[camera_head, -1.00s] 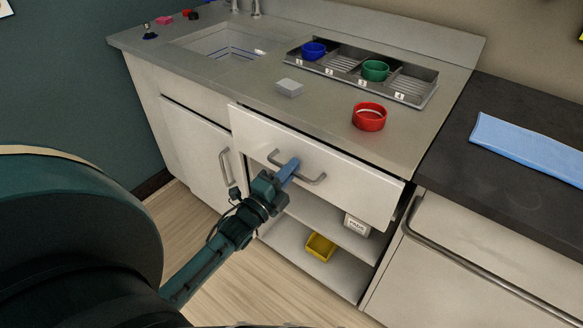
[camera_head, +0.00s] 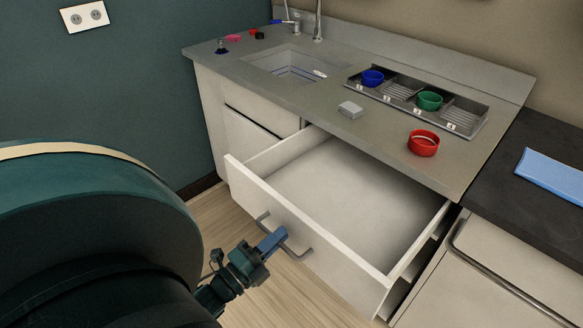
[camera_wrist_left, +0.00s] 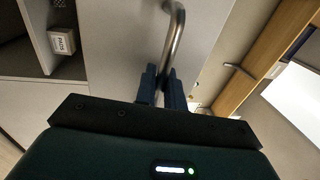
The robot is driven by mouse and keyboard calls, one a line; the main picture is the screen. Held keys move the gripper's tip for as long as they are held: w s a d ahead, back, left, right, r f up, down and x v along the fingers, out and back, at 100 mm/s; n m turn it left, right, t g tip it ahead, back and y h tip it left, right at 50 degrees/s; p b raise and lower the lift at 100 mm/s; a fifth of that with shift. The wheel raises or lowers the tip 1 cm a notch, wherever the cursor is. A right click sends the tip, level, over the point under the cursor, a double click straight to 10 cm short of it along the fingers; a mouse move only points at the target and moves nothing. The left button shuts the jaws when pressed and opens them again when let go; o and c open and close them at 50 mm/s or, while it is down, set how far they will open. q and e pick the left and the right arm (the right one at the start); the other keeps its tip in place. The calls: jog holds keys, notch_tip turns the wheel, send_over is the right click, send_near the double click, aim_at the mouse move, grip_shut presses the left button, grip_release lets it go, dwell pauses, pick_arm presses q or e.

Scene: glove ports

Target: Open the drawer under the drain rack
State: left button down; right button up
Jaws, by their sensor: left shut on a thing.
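The drawer (camera_head: 350,190) under the drain rack (camera_head: 418,97) is pulled far out, and its white inside looks empty. Its front carries a grey bar handle (camera_head: 297,254). My left gripper (camera_head: 272,242) is shut on this handle near its middle. In the left wrist view my left gripper's blue fingers (camera_wrist_left: 163,88) are on either side of the metal handle (camera_wrist_left: 174,40). The drain rack sits on the counter with a blue cup (camera_head: 372,77) and a green cup (camera_head: 429,100) in its numbered compartments. My right gripper is not in view.
A red ring-like cup (camera_head: 423,143) and a small grey block (camera_head: 350,109) stand on the counter (camera_head: 320,95) above the drawer. A sink (camera_head: 290,66) is further left. A dark worktop with a blue cloth (camera_head: 550,172) is at right. Bare floor lies left of the drawer.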

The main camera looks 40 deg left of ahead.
pick_arm(q)
jog(key=shift+s, duration=0.55)
jog(key=c, duration=1.6)
grip_release()
jog(key=shift+b+v, duration=0.85)
jog(key=shift+v, duration=5.75)
jog(key=shift+a, duration=0.1)
